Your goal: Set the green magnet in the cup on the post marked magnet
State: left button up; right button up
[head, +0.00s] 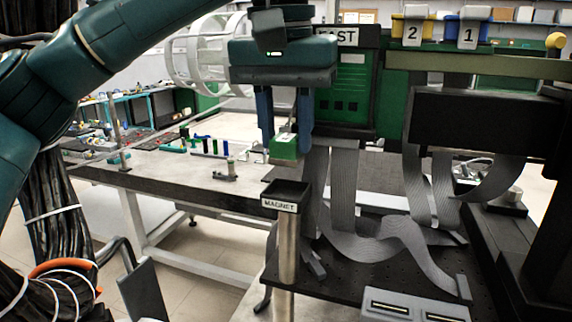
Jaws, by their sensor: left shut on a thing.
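My left gripper (285,138) points down with its blue fingers shut on the green magnet (284,148), a small green block with a pale top part. The magnet is held a little above the post marked magnet (287,245). The post is an upright metal cylinder. On its top sits a dark square cup (284,201) with a MAGNET label on its front. There is a small visible gap between the magnet and the cup. The inside of the cup is mostly hidden. My right gripper is not in view.
Grey ribbon cables (400,240) hang and curl over the dark perforated shelf (360,265) right of the post. A long table (170,172) with small parts stands at the left back. Number tags 2 and 1 sit upper right.

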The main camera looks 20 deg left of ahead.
aim_at(286, 164)
pick_arm(q)
jog(key=shift+f, duration=2.4)
jog(key=shift+f, duration=0.1)
jog(key=o, duration=1.1)
notch_tip(286, 164, up, 12)
jog(key=s, duration=0.1)
jog(key=shift+s, duration=0.25)
